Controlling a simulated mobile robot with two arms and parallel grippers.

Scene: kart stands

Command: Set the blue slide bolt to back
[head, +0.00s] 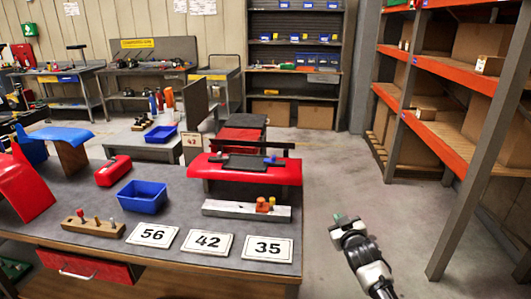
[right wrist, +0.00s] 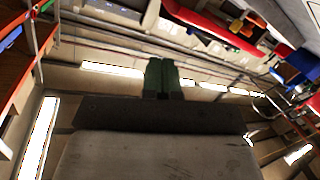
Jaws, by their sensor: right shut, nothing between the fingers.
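A small blue piece (head: 271,159) shows at the right end of the dark plate (head: 246,162) on top of the red body panel (head: 225,171). It may be the blue slide bolt, but it is too small to tell its setting. My right gripper (head: 341,219) is right of the table, over the open floor, apart from the panel. Its green fingers (right wrist: 162,78) are together and empty in the right wrist view. My left gripper is not in view.
On the grey table stand a metal block with an orange piece (head: 265,204), number cards (head: 207,243), a blue bin (head: 142,197) and a wooden peg block (head: 93,228). An orange shelf rack (head: 455,80) stands on the right. The floor between is clear.

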